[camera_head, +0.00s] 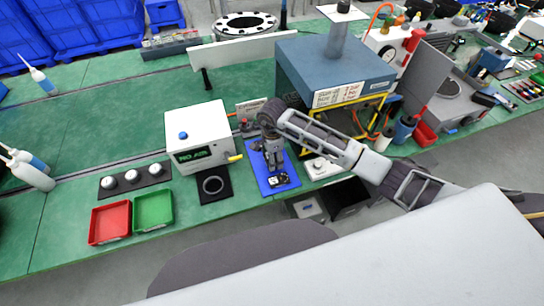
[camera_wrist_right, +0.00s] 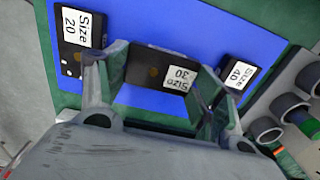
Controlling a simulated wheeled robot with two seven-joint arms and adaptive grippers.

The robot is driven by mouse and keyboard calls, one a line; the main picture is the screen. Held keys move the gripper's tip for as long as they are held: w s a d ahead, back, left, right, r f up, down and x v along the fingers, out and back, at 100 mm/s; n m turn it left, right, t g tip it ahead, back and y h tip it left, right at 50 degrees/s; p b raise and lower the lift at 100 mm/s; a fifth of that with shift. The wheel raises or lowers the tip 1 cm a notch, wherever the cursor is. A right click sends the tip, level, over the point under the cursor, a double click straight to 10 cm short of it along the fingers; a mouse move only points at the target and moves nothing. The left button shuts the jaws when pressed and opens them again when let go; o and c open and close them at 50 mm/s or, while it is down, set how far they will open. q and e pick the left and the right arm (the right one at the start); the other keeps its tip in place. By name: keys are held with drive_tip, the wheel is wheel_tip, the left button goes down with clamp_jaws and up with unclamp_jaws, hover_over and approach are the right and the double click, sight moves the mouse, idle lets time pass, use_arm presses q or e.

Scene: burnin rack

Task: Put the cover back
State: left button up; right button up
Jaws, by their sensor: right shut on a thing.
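My right gripper (camera_head: 272,162) is over the blue mat (camera_head: 288,163) on the green bench, pointing down. In the right wrist view its fingers (camera_wrist_right: 158,72) are shut on a black block labelled "Size 30" (camera_wrist_right: 168,74). That block is over or on the blue mat (camera_wrist_right: 200,30); I cannot tell if it is lifted. Black blocks labelled "Size 20" (camera_wrist_right: 78,30) and "Size 40" (camera_wrist_right: 238,74) lie on the mat to either side, apart from the fingers. I cannot tell which thing is the cover. My left gripper is not in view.
A white box with a green display (camera_head: 200,137) and a black pad with a ring (camera_head: 213,185) stand left of the mat. Red (camera_head: 110,222) and green (camera_head: 153,210) trays lie further left. A large blue-topped machine (camera_head: 335,72) stands behind my right arm.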

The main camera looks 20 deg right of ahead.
drive_tip(key=shift+f, duration=0.35)
drive_tip(key=o, duration=1)
drive_tip(key=shift+r, duration=0.25)
wheel_tip(320, 180, up, 12)
drive_tip(key=b, duration=0.2)
idle(0.3)
drive_tip(key=shift+s+f, duration=0.1)
idle(0.6)
